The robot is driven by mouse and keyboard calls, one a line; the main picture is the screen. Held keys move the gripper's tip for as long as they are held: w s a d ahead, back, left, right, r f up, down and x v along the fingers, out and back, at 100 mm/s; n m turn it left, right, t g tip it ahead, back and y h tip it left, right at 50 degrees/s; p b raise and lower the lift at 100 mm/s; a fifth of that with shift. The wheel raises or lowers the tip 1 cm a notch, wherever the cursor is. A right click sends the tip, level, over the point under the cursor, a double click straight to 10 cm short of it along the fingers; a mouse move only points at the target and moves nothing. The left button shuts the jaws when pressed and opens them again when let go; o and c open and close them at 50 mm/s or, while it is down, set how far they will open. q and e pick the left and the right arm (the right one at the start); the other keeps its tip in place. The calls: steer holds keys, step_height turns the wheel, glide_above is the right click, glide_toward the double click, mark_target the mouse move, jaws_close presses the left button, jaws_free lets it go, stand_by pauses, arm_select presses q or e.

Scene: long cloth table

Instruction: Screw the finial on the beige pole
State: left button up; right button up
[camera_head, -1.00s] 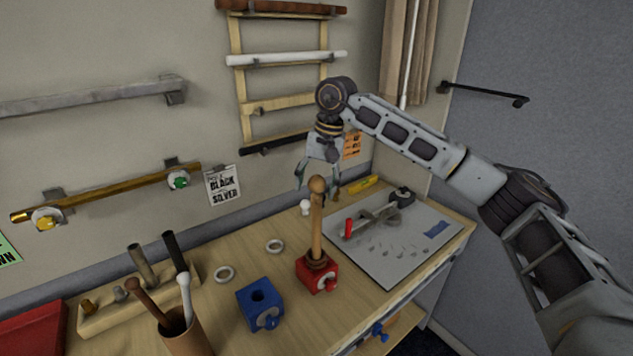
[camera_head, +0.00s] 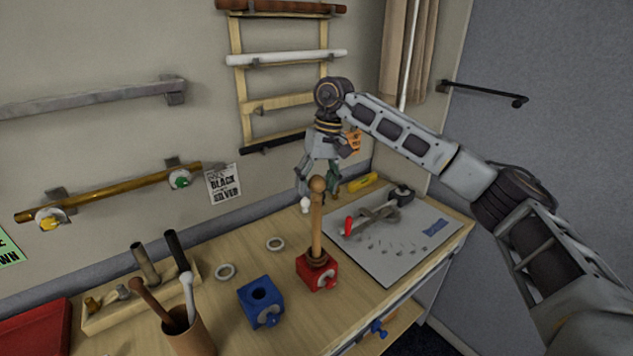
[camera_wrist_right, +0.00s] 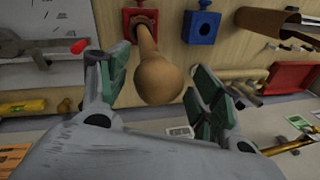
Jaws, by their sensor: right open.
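A tan-beige pole (camera_head: 316,232) stands upright in the red block (camera_head: 317,271) on the table. A round wooden ball finial (camera_head: 317,184) is at its top end; I cannot tell how tightly it is seated. In the right wrist view the ball (camera_wrist_right: 160,78) shows large between the spread fingers, with the pole (camera_wrist_right: 147,41) running behind it to the red block (camera_wrist_right: 140,24). My right gripper (camera_head: 318,185) is open, pointing down at the height of the ball, and is not closed on it. My left gripper is not in view.
A blue block (camera_head: 261,302) with an empty hole stands left of the red block. A brown cup (camera_head: 190,333) holds rods. A grey board (camera_head: 395,245) with a clamp-like tool lies right. A small white finial (camera_head: 305,205) stands close behind the pole. Two pale rings lie on the table.

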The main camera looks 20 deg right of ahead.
steer(key=shift+n+g+p, duration=0.3)
steer(key=shift+n, duration=1.4)
steer(key=c, duration=1)
steer(key=shift+c, duration=0.2)
